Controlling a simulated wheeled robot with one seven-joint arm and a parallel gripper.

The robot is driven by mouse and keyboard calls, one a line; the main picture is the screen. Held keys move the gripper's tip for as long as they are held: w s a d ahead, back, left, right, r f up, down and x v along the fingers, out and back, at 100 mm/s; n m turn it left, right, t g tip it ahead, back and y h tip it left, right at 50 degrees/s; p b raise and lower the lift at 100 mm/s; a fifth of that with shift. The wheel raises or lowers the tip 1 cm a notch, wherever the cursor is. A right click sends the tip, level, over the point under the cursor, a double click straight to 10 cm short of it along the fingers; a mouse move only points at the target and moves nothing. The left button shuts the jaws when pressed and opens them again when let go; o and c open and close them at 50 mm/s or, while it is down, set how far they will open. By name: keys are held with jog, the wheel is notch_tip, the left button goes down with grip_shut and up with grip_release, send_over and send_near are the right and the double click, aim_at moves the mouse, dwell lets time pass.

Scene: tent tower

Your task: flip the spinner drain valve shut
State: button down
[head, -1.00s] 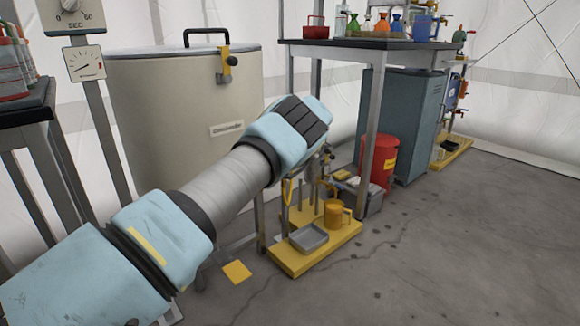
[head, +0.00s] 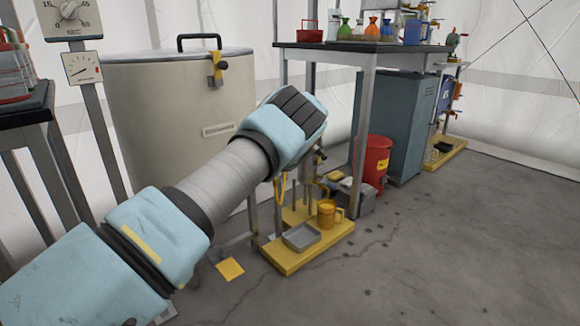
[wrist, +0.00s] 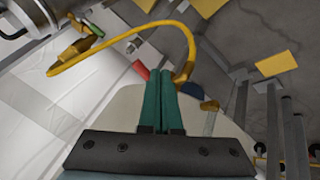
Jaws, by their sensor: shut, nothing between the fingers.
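The spinner is probably the large cream drum (head: 150,110) with a lid and a black handle, standing behind my arm in the head view. In the wrist view my gripper (wrist: 161,75) has its two green fingers pressed together and empty. A small red piece (wrist: 140,69) shows just left of the fingertips, and a yellow hose (wrist: 130,35) loops above them to a brass fitting (wrist: 76,49) with a green lever (wrist: 95,28). I cannot tell which of these is the drain valve, or whether the fingers touch anything. In the head view my fingers are hidden behind my wrist.
A yellow platform (head: 285,262) with a grey tray (head: 301,237) and a yellow mug (head: 327,213) stands on the floor beyond my wrist. A dark-topped bench (head: 360,47) with bottles and a red bin (head: 375,160) are behind. The floor at right is clear.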

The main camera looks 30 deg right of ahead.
jog(key=s+d+r+p, duration=0.2)
jog(key=s+r, duration=0.3)
jog(key=r, duration=0.3)
jog(key=shift+d+r, duration=0.25)
jog(key=shift+d, duration=0.45)
